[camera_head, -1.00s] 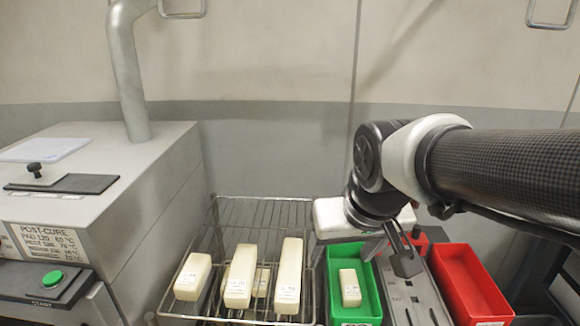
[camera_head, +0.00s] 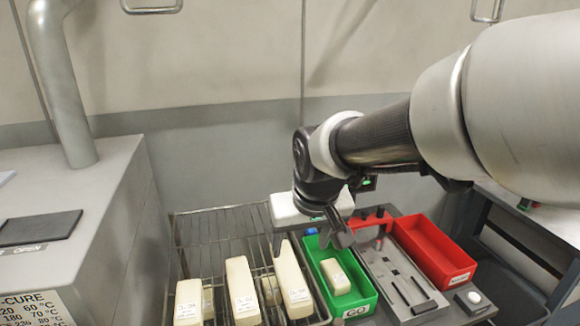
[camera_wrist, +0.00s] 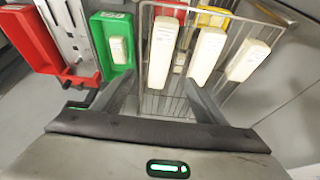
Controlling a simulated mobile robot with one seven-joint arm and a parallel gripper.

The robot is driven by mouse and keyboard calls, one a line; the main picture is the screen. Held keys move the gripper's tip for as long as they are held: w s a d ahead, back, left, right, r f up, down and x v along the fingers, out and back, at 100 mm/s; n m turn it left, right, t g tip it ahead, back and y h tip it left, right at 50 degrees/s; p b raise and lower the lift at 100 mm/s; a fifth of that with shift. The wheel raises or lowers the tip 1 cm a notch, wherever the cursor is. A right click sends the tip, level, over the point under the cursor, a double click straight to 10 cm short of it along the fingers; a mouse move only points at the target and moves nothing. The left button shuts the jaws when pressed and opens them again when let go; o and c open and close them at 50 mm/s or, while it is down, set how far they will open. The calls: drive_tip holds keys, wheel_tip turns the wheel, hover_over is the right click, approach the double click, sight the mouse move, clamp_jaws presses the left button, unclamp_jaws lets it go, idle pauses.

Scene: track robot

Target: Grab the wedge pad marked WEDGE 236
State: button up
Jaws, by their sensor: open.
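Several cream blocks lie on a wire rack (camera_head: 205,228): a left block (camera_head: 188,302), a middle block (camera_head: 242,290) and a right block (camera_head: 292,281). A smaller cream piece (camera_head: 270,290) shows between the last two, lower down. Another small block (camera_head: 336,277) lies in a green bin (camera_head: 357,305). Their labels are too small to read, so I cannot tell which is WEDGE 236. My gripper (camera_head: 312,242) is open and empty above the back of the rack and green bin. In the wrist view its fingers (camera_wrist: 155,97) spread below the nearest long block (camera_wrist: 163,52), apart from it.
A red bin (camera_head: 433,248) and a grey fixture tray (camera_head: 392,277) stand right of the green bin. The grey post-cure oven (camera_head: 105,240) stands at left. A yellow bin (camera_wrist: 213,17) shows in the wrist view.

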approach(290, 272)
drive_tip(key=x, duration=0.4)
drive_tip(key=shift+s+d+f, duration=0.15)
drive_tip(key=shift+d+f, duration=0.05)
drive_tip(key=shift+f, duration=0.15)
drive_tip(key=shift+w+a+x, duration=0.1)
drive_tip(key=shift+x, duration=1.3)
drive_tip(key=shift+w+a+x, duration=0.15)
drive_tip(key=shift+x, duration=1.2)
drive_tip(key=shift+r, duration=0.1)
drive_tip(key=c, duration=1.2)
